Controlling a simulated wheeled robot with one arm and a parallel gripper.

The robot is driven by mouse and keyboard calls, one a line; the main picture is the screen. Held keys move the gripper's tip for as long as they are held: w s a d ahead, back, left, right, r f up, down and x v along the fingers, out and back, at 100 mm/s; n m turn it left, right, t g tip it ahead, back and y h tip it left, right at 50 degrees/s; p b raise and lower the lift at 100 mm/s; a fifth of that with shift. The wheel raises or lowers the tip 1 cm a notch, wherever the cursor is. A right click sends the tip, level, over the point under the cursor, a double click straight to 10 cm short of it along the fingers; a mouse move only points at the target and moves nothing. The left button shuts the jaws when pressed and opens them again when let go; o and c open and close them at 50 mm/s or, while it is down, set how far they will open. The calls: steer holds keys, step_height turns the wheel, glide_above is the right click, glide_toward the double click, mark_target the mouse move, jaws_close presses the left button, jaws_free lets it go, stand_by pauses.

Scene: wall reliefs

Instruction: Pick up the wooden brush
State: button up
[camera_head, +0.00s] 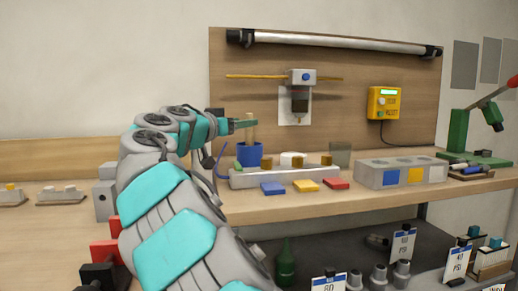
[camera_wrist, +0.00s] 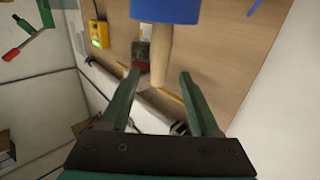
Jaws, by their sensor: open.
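A wooden handle (camera_head: 252,132), which looks like the brush, stands upright in a blue cup (camera_head: 249,156) on the workbench. Its lower end is hidden in the cup. My gripper (camera_head: 246,124) is at the height of the handle's upper part, just above the cup. In the wrist view the picture is turned over: the blue cup (camera_wrist: 180,10) is at the top and the handle (camera_wrist: 158,60) hangs down from it. My gripper (camera_wrist: 159,74) is open there, with one finger on each side of the handle and a gap on both sides.
A grey rack (camera_head: 290,177) with coloured blocks stands right of and in front of the cup. A blue hook-like piece (camera_head: 221,165) is close on the cup's left. A wooden backboard (camera_head: 340,110) with a yellow box (camera_head: 384,102) rises behind. A grey block (camera_head: 400,173) is farther right.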

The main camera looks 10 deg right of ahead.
steer(key=shift+p+x, duration=0.35)
steer(key=shift+x, duration=1.1)
steer(key=p+x, duration=0.1)
steer(key=x, duration=0.3)
steer(key=shift+r, duration=0.1)
jaws_close()
